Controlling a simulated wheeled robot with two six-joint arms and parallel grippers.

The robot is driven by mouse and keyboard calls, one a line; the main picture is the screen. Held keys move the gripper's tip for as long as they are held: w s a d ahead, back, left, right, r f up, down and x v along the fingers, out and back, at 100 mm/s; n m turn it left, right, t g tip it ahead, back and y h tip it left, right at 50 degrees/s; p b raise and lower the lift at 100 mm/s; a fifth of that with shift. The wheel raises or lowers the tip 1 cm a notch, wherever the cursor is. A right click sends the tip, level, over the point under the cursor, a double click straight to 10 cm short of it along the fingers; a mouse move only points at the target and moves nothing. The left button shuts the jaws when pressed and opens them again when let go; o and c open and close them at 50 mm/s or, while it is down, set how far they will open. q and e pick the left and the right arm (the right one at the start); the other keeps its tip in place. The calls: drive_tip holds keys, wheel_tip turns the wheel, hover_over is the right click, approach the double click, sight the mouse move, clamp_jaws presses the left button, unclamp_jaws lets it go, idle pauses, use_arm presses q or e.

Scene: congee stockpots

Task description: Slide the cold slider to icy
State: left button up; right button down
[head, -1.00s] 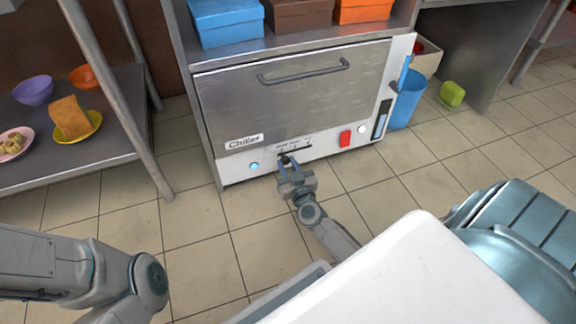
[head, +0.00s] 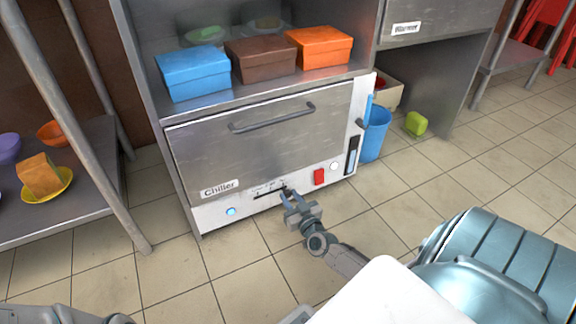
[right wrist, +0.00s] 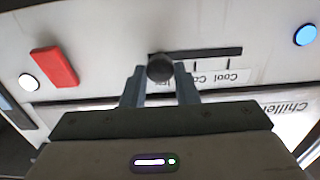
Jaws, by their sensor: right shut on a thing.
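The Chiller (head: 262,135) is a steel-doored unit with a white lower panel. Its cold slider is a dark round knob (right wrist: 160,68) on a horizontal dark slot (right wrist: 215,52). In the right wrist view the labels below the slot appear upside down: "Cool" at the right, a partly hidden "Co…" in the middle, and one mostly hidden by the knob and finger. The knob is at the slot's left end there, which is the right end in the head view. My right gripper (right wrist: 160,88) is shut on the knob; it also shows in the head view (head: 287,194). My left gripper is out of view.
A red switch (head: 319,177), a white button (head: 334,166) and a blue light (head: 231,211) sit on the panel. Blue (head: 192,75), brown (head: 260,60) and orange (head: 319,47) boxes stand above. A blue bin (head: 374,135) stands right. The floor in front is clear.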

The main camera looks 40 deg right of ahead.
drive_tip(key=c, duration=1.1)
unclamp_jaws()
drive_tip(key=shift+s+d, duration=0.1)
drive_tip(key=shift+d, duration=0.2)
drive_tip(key=shift+c, duration=0.2)
drive_tip(key=shift+s+a, duration=0.15)
drive_tip(key=shift+s, duration=0.2)
drive_tip(key=p+v, duration=0.4)
drive_tip(key=v, duration=0.6)
